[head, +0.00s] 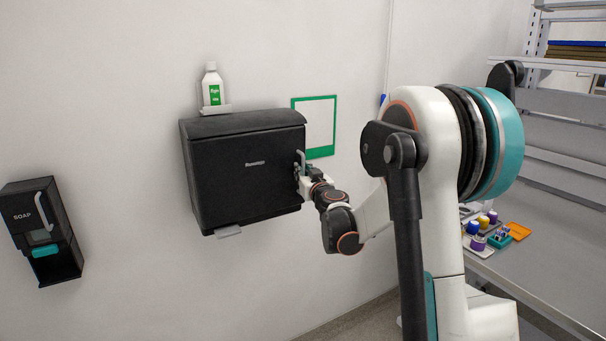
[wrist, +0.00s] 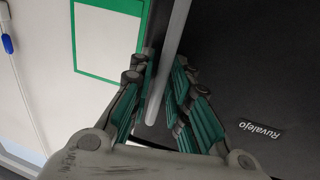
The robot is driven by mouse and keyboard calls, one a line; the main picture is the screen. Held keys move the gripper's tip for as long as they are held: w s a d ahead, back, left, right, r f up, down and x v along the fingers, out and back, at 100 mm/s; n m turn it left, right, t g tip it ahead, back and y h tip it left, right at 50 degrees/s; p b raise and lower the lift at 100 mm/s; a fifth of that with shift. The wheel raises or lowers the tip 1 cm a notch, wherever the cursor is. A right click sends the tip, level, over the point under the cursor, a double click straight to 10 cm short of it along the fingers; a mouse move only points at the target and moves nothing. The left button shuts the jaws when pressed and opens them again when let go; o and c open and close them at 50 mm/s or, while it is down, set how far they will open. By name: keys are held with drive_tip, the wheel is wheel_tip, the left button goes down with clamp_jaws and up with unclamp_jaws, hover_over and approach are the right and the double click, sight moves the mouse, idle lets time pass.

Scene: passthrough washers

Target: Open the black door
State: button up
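The black door (head: 240,180) is the front face of a black wall-mounted box and looks shut, with a small "Ruvalejo" label. It fills the right of the wrist view (wrist: 270,70). A grey bar handle (head: 301,160) stands at the door's right edge; in the wrist view the handle (wrist: 175,35) runs between my fingers. My gripper (head: 305,176) is at the handle. Its teal-padded fingers (wrist: 166,62) are apart, one on each side of the bar. A narrow gap shows at the left finger; contact on the right finger is unclear. The box's inside is hidden.
A soap dispenser (head: 42,225) is on the wall at left. A grey bench (head: 545,260) with small items stands at right.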

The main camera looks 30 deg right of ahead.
drive_tip(key=shift+w, duration=0.1)
clamp_jaws()
